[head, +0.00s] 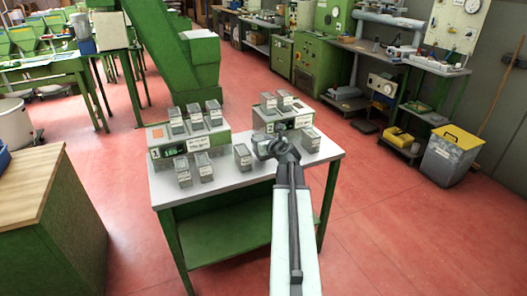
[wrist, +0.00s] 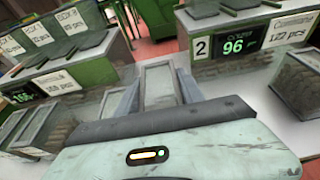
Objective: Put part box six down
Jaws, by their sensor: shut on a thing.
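My gripper (head: 258,152) is low over the white-topped table (head: 225,186). In the wrist view its two fingers (wrist: 155,96) are closed on the sides of a grey, open-looking box (wrist: 158,78). This box also shows in the head view (head: 242,156), upright in the gap between the two counting scales. Its base looks level with the other boxes in the front row, at the tabletop; contact is too small to be sure of. I cannot read its label.
The left scale (head: 157,152) and right scale (wrist: 195,69) carry several lidded boxes. Two boxes (head: 205,168) stand left of mine; another box (head: 310,139) stands to the right. A bare table strip lies in front.

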